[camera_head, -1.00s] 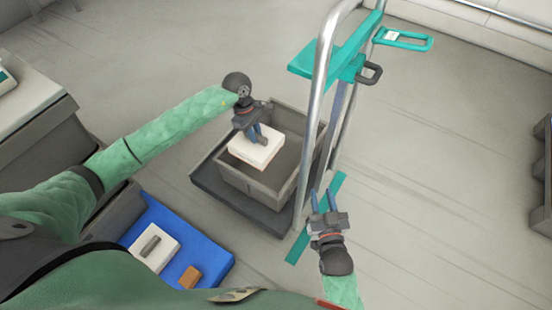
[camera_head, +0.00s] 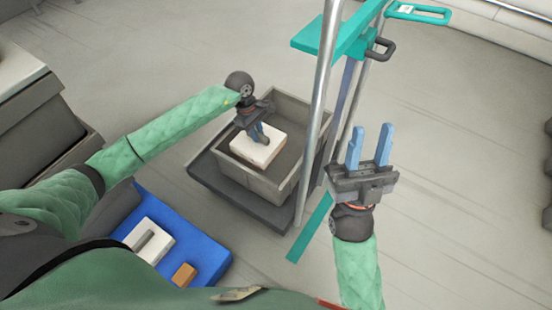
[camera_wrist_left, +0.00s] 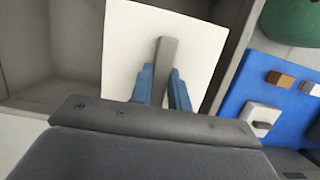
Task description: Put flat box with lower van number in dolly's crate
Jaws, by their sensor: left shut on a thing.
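My left gripper (camera_head: 258,133) is shut on the grey handle of a white flat box (camera_head: 262,152). The box is within the opening of the grey crate (camera_head: 247,180) on the dolly (camera_head: 205,174); I cannot tell whether it touches the crate floor. In the left wrist view the fingers grip the handle (camera_wrist_left: 166,62) on the box's top (camera_wrist_left: 128,40). No number is readable. Another white flat box (camera_head: 148,241) with a grey handle lies on a blue mat (camera_head: 199,246). My right gripper (camera_head: 370,143) is open and empty, right of the dolly's pole.
A small orange-brown block (camera_head: 185,275) lies on the blue mat. The dolly's metal handle pole (camera_head: 318,120) rises at the crate's right side, with teal parts (camera_head: 325,32) near its top. The floor on the right is mostly clear.

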